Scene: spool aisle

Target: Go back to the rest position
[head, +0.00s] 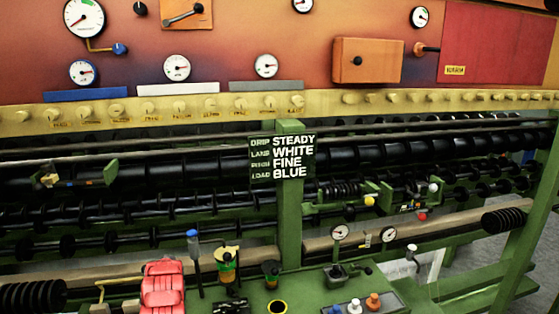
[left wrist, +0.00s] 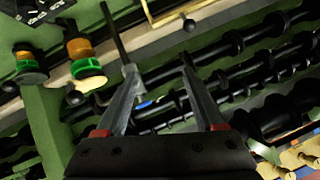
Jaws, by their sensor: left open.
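My left gripper (left wrist: 158,64) shows in the left wrist view, with its two grey fingers apart and nothing clearly held. A black rod with a grey sleeve (left wrist: 130,78) runs down beside the left finger; I cannot tell whether they touch. Small posts with green and orange bands (left wrist: 80,55) stand to the left of the fingers. Neither of my grippers shows in the head view. My right gripper is in no view.
A green bench (head: 258,292) holds a blue-topped lever (head: 193,245), a red ribbed object (head: 163,287) and colored knobs (head: 373,301). Behind it run long black rollers (head: 200,170). A sign (head: 283,157) reads steady, white, fine, blue. Grey floor (head: 480,255) shows at right.

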